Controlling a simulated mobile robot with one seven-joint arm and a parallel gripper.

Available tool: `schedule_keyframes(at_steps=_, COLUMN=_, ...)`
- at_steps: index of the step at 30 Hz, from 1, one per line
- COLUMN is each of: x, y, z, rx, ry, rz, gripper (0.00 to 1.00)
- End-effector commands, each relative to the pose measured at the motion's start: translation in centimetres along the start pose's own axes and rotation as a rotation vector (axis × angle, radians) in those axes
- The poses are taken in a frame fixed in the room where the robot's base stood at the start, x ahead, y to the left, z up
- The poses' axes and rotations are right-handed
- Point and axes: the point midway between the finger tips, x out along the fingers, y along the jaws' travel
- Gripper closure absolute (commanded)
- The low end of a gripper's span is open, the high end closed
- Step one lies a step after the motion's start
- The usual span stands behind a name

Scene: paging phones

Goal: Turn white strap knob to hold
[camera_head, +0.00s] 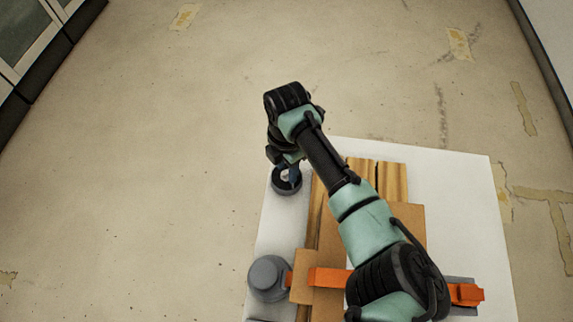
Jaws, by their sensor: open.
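My gripper (288,163) is at the end of my arm, over the left edge of a white platform. It is open, and its fingers are mostly hidden by my own wrist. Right below it is a dark round knob-like part (286,188) with a small pale spot inside. I cannot tell whether the fingers touch it. A grey round knob (268,276) stands nearer, beside the end of an orange strap (330,278). No white strap shows clearly, and I cannot tell which knob belongs to it.
The white platform (460,200) carries wooden boards (393,180) and a brown cardboard-like piece (331,235). My arm crosses above them and hides part of the middle. The floor to the left and beyond is clear. Glass-fronted cabinets (25,45) stand at far left.

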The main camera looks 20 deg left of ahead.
Motion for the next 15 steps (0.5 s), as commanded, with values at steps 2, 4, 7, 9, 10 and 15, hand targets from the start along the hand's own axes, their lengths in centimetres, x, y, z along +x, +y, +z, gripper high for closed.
schedule_keyframes(at_steps=2, x=0.04, y=0.01, z=-0.01, rx=0.0, ry=0.0, rz=0.0, gripper=0.55)
schedule_keyframes(at_steps=4, x=0.03, y=0.01, z=-0.01, rx=0.0, ry=0.0, rz=0.0, gripper=0.55)
schedule_keyframes(at_steps=7, x=0.01, y=0.01, z=-0.01, rx=0.0, ry=0.0, rz=0.0, gripper=0.62)
schedule_keyframes(at_steps=9, x=0.0, y=0.01, z=-0.01, rx=0.0, ry=0.0, rz=0.0, gripper=0.75)
schedule_keyframes(at_steps=10, x=-0.01, y=0.01, z=-0.01, rx=0.0, ry=0.0, rz=0.0, gripper=0.8)
schedule_keyframes(at_steps=15, x=-0.02, y=0.0, z=0.0, rx=0.0, ry=0.0, rz=0.0, gripper=1.0)
